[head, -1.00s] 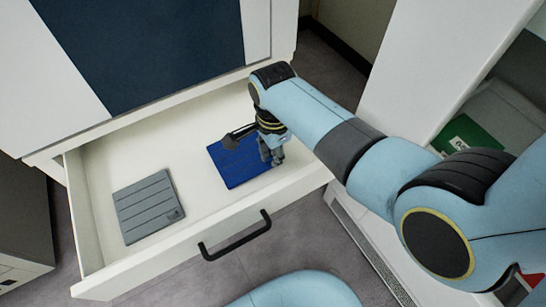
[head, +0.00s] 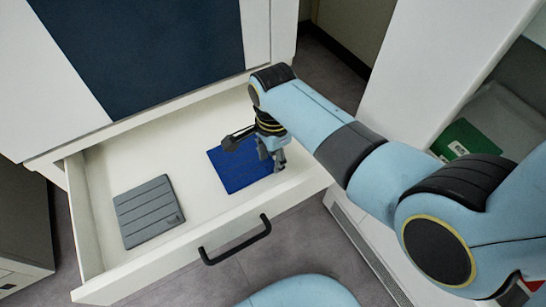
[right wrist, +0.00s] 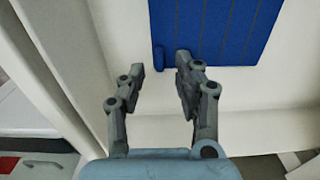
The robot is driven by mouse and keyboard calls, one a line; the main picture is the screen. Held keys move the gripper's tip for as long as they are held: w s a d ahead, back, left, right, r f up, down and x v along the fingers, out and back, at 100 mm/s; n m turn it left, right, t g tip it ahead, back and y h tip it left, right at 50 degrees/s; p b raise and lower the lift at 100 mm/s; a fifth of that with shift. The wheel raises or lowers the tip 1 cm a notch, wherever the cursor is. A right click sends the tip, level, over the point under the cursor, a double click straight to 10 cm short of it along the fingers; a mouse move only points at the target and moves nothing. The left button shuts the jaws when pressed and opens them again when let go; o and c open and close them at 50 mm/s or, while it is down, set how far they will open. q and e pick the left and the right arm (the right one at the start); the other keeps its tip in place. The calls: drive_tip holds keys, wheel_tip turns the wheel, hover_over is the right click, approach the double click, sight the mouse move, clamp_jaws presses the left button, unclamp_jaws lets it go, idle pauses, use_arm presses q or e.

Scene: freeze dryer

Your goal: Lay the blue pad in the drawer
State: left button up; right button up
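The blue pad (head: 232,168) lies flat on the floor of the open white drawer (head: 135,275), toward its right side. My right gripper (head: 274,160) is at the pad's right edge, low inside the drawer, and covers part of that edge. In the right wrist view the gripper (right wrist: 169,58) has its fingers apart with nothing between them. The ribbed blue pad (right wrist: 215,30) shows there just beyond the fingertips, apart from any grip. My left gripper is not in view.
A grey ribbed pad (head: 148,211) lies in the left part of the drawer, with bare floor between the two pads. The drawer front has a black handle (head: 236,240). A white cabinet (head: 405,65) stands to the right, with a green item (head: 465,138) beside it.

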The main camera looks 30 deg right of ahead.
wheel_tip(320, 180, up, 11)
drive_tip(key=p, duration=0.3)
drive_tip(key=shift+p, duration=0.4)
drive_tip(key=shift+s+f, duration=0.1)
drive_tip(key=shift+f, duration=0.05)
